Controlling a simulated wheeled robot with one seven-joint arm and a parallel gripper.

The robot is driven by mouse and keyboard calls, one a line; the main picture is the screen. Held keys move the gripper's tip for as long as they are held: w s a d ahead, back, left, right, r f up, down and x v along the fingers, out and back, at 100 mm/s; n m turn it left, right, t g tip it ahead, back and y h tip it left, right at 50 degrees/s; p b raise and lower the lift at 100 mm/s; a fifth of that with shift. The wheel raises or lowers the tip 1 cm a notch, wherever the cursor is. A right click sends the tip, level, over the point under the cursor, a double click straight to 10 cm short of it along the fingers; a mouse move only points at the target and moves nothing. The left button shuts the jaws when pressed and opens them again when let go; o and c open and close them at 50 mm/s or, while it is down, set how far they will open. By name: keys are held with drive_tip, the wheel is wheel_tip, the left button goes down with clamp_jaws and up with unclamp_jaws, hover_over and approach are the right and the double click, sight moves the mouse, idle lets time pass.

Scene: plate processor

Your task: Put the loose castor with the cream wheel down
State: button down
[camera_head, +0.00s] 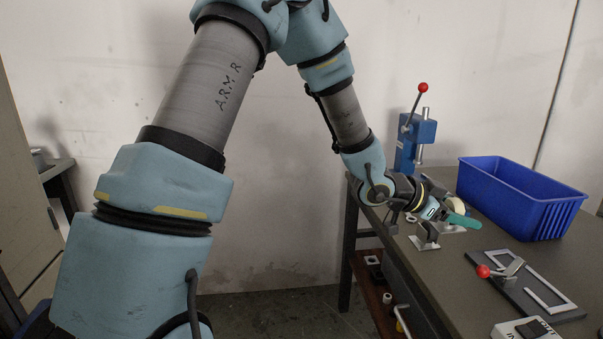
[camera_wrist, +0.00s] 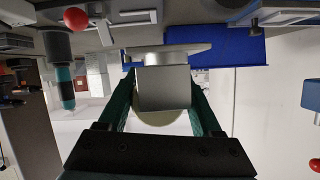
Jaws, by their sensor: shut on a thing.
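My gripper (camera_head: 463,217) has green fingers and reaches over the workbench (camera_head: 405,262). In the wrist view my gripper (camera_wrist: 163,92) is shut on the loose castor, a finger on each side of it. The castor's cream wheel (camera_wrist: 160,118) is nearest the palm, partly hidden behind its grey fork (camera_wrist: 165,88). Its flat mounting plate (camera_wrist: 168,52) is on the side away from the palm. In the head view the cream wheel (camera_head: 456,205) shows beside the fingers. I cannot tell whether the plate touches the bench.
A grey bracket on a plate (camera_head: 425,238) stands just left of my gripper. A blue bin (camera_head: 520,198) is at the right, and a blue press with a red knob (camera_head: 415,140) behind. A dark fixture with a red-knobbed clamp (camera_head: 520,285) lies in front. Some bare bench shows between.

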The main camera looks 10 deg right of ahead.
drive_tip(key=w+a+f+n+t+y+p, duration=0.2)
drive_tip(key=w+a+f+n+t, duration=0.3)
drive_tip(key=w+a, duration=0.5)
drive_tip(key=w+a+f+n+t+y+p, duration=0.2)
drive_tip(key=w+a+f+n+t, duration=0.25)
drive_tip(key=w+a, duration=0.5)
drive_tip(key=w+a+f+n+t+y+p, duration=0.1)
drive_tip(key=a+n+y, duration=0.3)
drive_tip(key=a, duration=1.3)
drive_tip(key=w+a+f+n+t+y+p, duration=0.2)
drive_tip(key=a+f+n+t+y, duration=0.1)
drive_tip(key=a, duration=1.3)
drive_tip(key=n+y, duration=0.1)
drive_tip(key=y, duration=0.1)
drive_tip(key=shift+w+a+f+n+y, duration=0.15)
drive_tip(key=shift+w+a+n+y, duration=0.15)
drive_tip(key=shift+w+a+n, duration=0.1)
drive_tip(key=shift+d+t, duration=0.1)
drive_tip(key=shift+t, duration=0.15)
